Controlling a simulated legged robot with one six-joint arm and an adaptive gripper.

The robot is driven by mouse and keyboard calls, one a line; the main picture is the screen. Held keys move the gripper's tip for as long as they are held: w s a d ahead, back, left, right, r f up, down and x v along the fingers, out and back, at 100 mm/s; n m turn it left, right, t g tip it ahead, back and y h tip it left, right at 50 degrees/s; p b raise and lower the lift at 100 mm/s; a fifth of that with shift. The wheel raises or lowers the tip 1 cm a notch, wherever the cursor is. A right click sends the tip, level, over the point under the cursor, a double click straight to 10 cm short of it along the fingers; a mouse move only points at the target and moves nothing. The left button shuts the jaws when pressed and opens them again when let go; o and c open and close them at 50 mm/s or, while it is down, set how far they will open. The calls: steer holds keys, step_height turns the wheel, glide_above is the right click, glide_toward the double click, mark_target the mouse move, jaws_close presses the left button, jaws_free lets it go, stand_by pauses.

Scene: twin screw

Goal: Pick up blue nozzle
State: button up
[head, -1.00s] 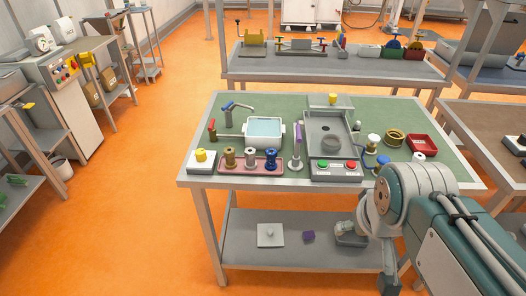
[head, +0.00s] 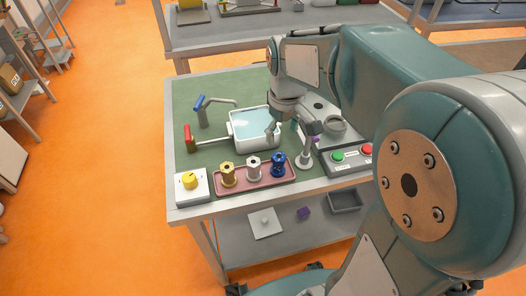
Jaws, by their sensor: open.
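The blue nozzle (head: 277,164) stands upright at the right end of a low pink tray (head: 237,188) near the table's front edge. A silver nozzle (head: 253,167) and a brass one (head: 228,174) stand beside it in the same tray. My gripper (head: 292,131) points down above and behind the blue nozzle, over the right side of the white water basin. It is open and apart from the nozzle. Its fingers are small in view and partly overlap the basin's rim.
A grey upright stand (head: 304,160) is close to the right of the blue nozzle, beside a panel with green and red buttons (head: 352,155). A white box with a yellow knob (head: 190,182) stands left of the tray.

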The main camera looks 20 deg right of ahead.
mark_target(278, 156)
steer(key=f, duration=0.5)
steer(key=shift+s, duration=0.2)
steer(key=shift+a+f, duration=0.15)
steer(key=shift+f, duration=0.1)
steer(key=f, duration=0.4)
steer(key=shift+s+a+f, duration=0.15)
steer(key=shift+a+f, duration=0.1)
steer(key=shift+a, duration=0.05)
steer(key=shift+d+f, duration=0.2)
steer(key=shift+f, duration=0.1)
steer(key=shift+a, duration=0.15)
jaws_close()
